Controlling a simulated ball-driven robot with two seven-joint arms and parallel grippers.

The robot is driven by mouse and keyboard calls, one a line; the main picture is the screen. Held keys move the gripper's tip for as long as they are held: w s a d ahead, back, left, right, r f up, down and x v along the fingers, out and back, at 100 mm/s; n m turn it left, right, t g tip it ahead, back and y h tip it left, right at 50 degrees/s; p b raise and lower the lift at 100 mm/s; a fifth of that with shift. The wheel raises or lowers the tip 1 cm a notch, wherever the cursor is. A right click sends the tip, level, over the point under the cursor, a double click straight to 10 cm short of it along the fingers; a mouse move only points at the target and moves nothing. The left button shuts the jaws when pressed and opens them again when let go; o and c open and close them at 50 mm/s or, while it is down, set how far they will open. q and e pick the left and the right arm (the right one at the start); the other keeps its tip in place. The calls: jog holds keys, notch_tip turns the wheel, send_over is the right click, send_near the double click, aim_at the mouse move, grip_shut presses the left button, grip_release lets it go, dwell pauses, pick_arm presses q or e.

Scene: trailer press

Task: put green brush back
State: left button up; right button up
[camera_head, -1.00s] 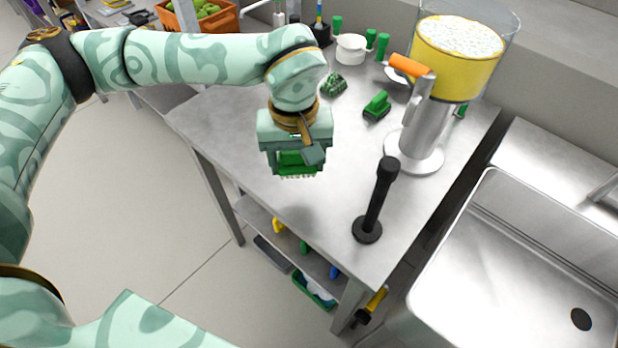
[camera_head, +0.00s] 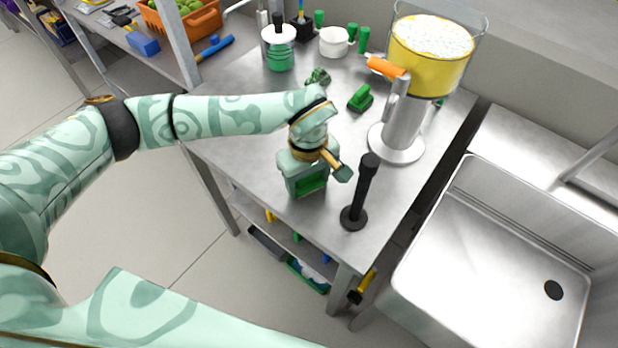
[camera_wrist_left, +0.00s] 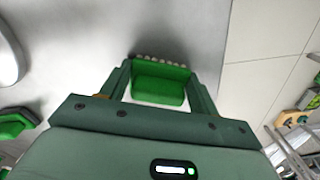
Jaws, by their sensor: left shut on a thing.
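My left gripper (camera_head: 306,190) is shut on a green brush (camera_head: 313,181) near the front left edge of the steel table (camera_head: 240,130). In the left wrist view the green brush (camera_wrist_left: 160,84) lies between the two fingers, with a row of pale bristles along its far side. I cannot tell whether it touches the tabletop. A second green brush (camera_head: 361,98) lies on the table farther back; a green piece (camera_wrist_left: 14,123) shows at the left of the wrist view. My right gripper is not in view.
A black upright tamper-like tool (camera_head: 363,195) stands right of my gripper. Behind it is a yellow-filled press (camera_head: 405,120). A dark green lump (camera_head: 318,77), a white pot (camera_head: 334,42) and a green-filled jar (camera_head: 280,52) stand farther back. A sink (camera_head: 480,250) is at right. A low shelf holds a green tray (camera_head: 308,276).

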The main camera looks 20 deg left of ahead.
pick_arm(q)
jog(key=shift+r, duration=0.1)
jog(key=o, duration=0.5)
jog(key=shift+f, duration=0.2)
jog(key=o, duration=0.4)
jog(key=shift+o, duration=0.2)
notch_tip(320, 180, up, 12)
jog(key=p, duration=0.3)
jog(key=shift+r, duration=0.2)
